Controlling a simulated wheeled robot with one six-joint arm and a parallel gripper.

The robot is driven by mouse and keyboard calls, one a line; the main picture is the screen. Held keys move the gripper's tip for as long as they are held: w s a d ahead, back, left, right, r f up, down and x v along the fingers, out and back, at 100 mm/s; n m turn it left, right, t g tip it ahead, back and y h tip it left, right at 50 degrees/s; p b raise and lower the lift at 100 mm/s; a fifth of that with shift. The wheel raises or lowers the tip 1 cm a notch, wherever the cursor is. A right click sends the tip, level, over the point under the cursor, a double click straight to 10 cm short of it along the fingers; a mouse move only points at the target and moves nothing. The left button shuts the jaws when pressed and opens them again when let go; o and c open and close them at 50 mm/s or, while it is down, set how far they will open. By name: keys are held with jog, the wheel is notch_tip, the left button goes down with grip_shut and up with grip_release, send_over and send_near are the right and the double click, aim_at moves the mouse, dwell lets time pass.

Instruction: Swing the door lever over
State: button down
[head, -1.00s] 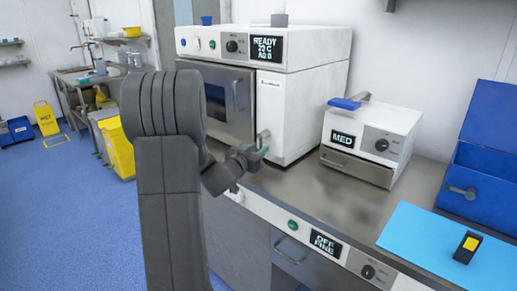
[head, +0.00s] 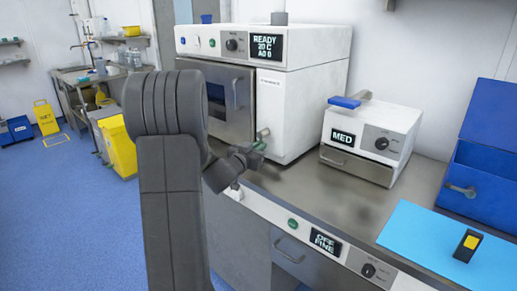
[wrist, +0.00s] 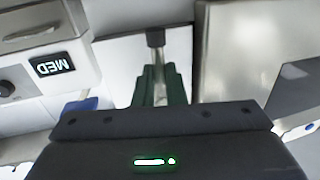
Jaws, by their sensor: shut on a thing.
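The door lever (head: 264,133) is a small grey metal part low on the front of the large white machine (head: 290,110), beside its grey windowed door (head: 229,104). The door looks closed. My gripper (head: 258,146) is at the lever, its green fingers shut on it. In the wrist view, the gripper's green fingers (wrist: 161,88) close around a pale shaft, with a dark round end (wrist: 156,38) beyond them. The fingers and wrist hide part of the lever, so its exact angle is hard to tell.
A smaller white MED unit (head: 370,140) stands to the right on the steel counter (head: 320,195). A blue open box (head: 485,180) and a light blue mat (head: 425,232) with a black and yellow block (head: 467,246) are further right. Counter between them is clear.

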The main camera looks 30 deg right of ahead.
jog(key=m+b, duration=0.2)
jog(key=w+m+b, duration=0.1)
jog(key=b, duration=0.1)
jog(key=shift+a+f+h, duration=0.2)
jog(key=shift+a+h, duration=0.05)
jog(key=shift+h, duration=0.15)
jog(key=m+b, duration=0.1)
jog(key=m, duration=0.1)
jog(key=w+m+b, duration=0.1)
jog(key=m+b, duration=0.1)
jog(key=r+m+h+b, duration=0.1)
jog(key=m+b, duration=0.1)
jog(key=shift+w+a, duration=0.25)
jog(key=shift+a, duration=0.05)
jog(key=m+b, duration=0.1)
jog(key=m, duration=0.2)
jog(key=r+m+b, duration=0.1)
jog(key=shift+w+a+g+h+b, duration=0.15)
jog(key=shift+w+g+h+b, duration=0.15)
jog(key=shift+w+h+b, duration=0.1)
jog(key=shift+w+r+m+g+h+b, duration=0.1)
jog(key=shift+r+m+g+h+b, duration=0.25)
jog(key=shift+m, duration=0.75)
jog(key=shift+w+r+m+g+h+b, duration=0.1)
jog(key=shift+r+m+g+b, duration=0.3)
jog(key=shift+m, duration=0.7)
jog(key=shift+f, duration=0.15)
jog(key=c, duration=1.5)
grip_release()
jog(key=shift+s, duration=0.1)
